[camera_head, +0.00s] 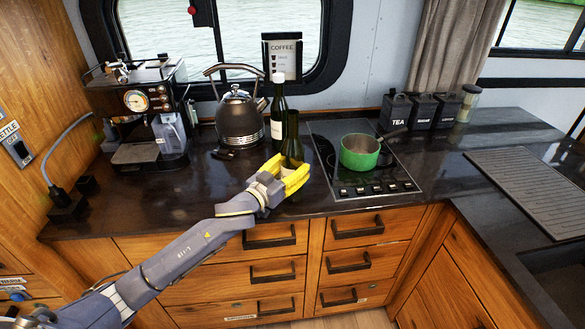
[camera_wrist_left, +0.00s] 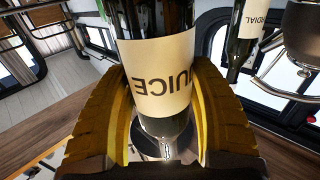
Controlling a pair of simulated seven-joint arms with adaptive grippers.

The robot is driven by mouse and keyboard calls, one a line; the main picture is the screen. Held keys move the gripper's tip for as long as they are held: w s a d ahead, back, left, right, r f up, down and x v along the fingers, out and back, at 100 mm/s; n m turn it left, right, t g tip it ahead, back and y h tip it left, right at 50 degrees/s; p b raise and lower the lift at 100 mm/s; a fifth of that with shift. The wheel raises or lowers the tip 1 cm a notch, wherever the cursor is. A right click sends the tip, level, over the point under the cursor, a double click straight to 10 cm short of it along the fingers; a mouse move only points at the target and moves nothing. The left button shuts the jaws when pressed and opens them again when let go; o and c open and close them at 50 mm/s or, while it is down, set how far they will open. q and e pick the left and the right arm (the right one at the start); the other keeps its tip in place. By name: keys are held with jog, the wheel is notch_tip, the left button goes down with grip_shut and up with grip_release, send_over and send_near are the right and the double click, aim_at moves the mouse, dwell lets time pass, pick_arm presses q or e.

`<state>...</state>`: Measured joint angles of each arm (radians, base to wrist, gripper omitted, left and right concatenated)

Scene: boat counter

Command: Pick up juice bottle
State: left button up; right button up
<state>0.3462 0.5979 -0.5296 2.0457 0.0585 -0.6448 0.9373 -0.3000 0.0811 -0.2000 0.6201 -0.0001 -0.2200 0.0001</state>
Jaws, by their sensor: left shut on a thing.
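The juice bottle is dark green glass with a cream label reading "JUICE", upside down in the left wrist view (camera_wrist_left: 158,65). In the head view the juice bottle (camera_head: 293,140) is partly hidden behind my left gripper (camera_head: 292,176). The yellow fingers of my left gripper, also in the left wrist view (camera_wrist_left: 165,125), are shut on the bottle, one on each side of it. I cannot tell whether the bottle's base touches the counter. My right gripper is not in view.
A taller cordial bottle (camera_head: 278,107) stands just behind the juice bottle. A dark kettle (camera_head: 240,119) and a coffee machine (camera_head: 135,112) are to the left. A green pot (camera_head: 359,153) sits on the hob (camera_head: 345,178) to the right. The counter front left (camera_head: 190,190) is clear.

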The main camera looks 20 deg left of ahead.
aim_at(292, 112)
pick_arm(q)
jog(key=shift+r, duration=0.1)
jog(key=c, duration=0.7)
jog(key=shift+r, duration=0.1)
notch_tip(292, 112, up, 20)
jog(key=shift+f, duration=0.1)
dwell(0.5)
